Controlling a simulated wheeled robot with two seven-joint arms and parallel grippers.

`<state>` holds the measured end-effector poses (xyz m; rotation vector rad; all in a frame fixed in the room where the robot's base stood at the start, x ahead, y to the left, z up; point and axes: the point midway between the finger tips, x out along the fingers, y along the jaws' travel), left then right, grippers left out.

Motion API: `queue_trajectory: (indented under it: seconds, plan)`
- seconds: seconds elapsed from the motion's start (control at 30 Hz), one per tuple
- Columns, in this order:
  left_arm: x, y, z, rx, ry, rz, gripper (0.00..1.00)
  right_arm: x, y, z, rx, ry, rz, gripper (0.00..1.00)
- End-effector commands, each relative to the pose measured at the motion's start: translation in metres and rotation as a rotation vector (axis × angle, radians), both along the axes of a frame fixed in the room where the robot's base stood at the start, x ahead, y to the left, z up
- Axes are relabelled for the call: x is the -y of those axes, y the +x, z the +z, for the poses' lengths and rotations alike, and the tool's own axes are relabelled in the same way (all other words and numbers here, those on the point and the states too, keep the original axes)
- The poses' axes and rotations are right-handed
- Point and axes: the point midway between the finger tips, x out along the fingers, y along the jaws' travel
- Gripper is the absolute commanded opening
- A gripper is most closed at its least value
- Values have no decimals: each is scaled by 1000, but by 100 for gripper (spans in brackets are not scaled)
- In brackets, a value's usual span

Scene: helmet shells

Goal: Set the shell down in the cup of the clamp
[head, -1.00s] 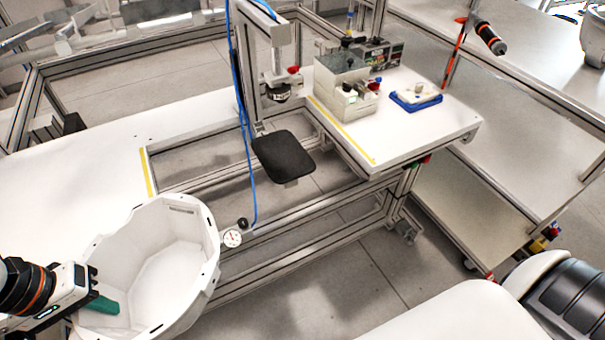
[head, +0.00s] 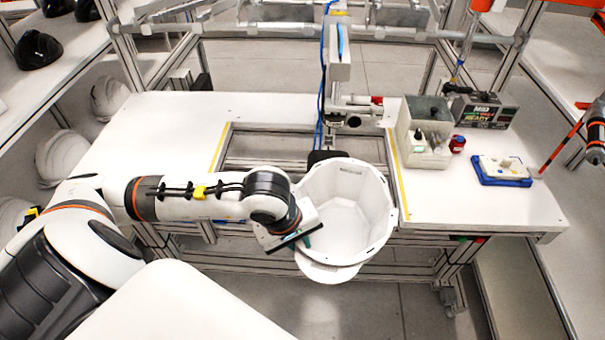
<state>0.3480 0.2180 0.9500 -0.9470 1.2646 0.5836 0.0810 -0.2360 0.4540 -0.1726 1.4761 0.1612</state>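A white helmet shell (head: 345,215) is in the middle of the head view, open side up, with its brim toward me. My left gripper (head: 306,240) is at the shell's near left wall and appears shut on its rim, with a green fingertip showing there. The clamp (head: 338,90) stands on a post behind the shell. Its black cup (head: 325,156) is mostly hidden behind the shell's far rim. The shell is in front of the cup, and I cannot tell whether they touch. My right gripper is not in view.
A white bench (head: 140,130) with a gap in its middle surrounds the clamp. A grey control box (head: 425,130), a meter (head: 480,112) and a blue tray (head: 502,178) stand on its right part. White shells sit on a rack at left.

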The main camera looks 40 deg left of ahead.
Motion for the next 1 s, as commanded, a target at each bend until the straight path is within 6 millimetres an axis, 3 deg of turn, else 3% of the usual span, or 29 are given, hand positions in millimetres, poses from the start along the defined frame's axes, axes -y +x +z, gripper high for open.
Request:
queue_trajectory:
  seconds: [0.03, 0.2, 0.67, 1.0]
  plan:
    - [0, -2, 6, 0, 1, 45, 0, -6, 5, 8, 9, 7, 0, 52]
    - [-2, -5, 6, 1, 2, 127, 0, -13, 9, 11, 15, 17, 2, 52]
    - [-1, -5, 3, 2, 1, 130, 0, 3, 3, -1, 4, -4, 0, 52]
    - [-21, 27, 4, 1, 4, 133, 0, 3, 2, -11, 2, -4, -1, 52]
